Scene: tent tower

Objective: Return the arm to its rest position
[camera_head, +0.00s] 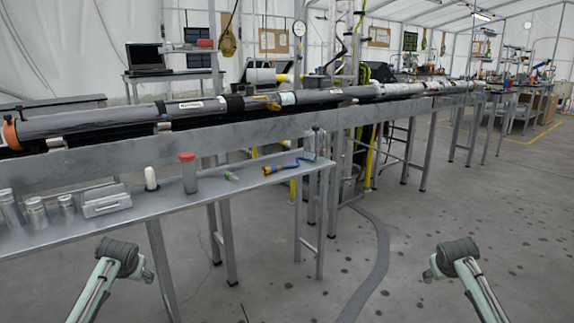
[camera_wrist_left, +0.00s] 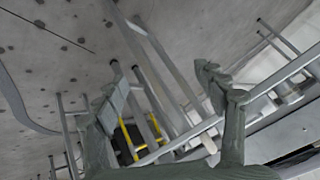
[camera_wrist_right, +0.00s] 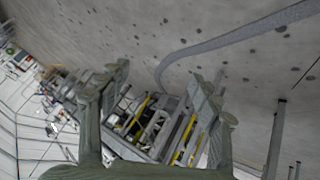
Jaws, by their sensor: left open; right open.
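My left gripper (camera_wrist_left: 160,90) shows in the left wrist view with its two grey-green fingers spread wide and nothing between them. My right gripper (camera_wrist_right: 162,88) shows in the right wrist view, also open and empty. In the head view, a part of my left arm (camera_head: 116,262) rises at the lower left, in front of the low steel side table. A part of my right arm (camera_head: 455,262) rises at the lower right over bare floor. Neither gripper's fingers can be made out in the head view.
The steel side table (camera_head: 255,175) holds a red-capped tube (camera_head: 188,172), a white-topped cylinder (camera_head: 150,178), a blue-and-yellow tool (camera_head: 285,168), a metal box (camera_head: 106,203) and several metal canisters. Behind it, a long bench carries a grey core tube (camera_head: 85,120). Open floor (camera_head: 440,220) lies at right.

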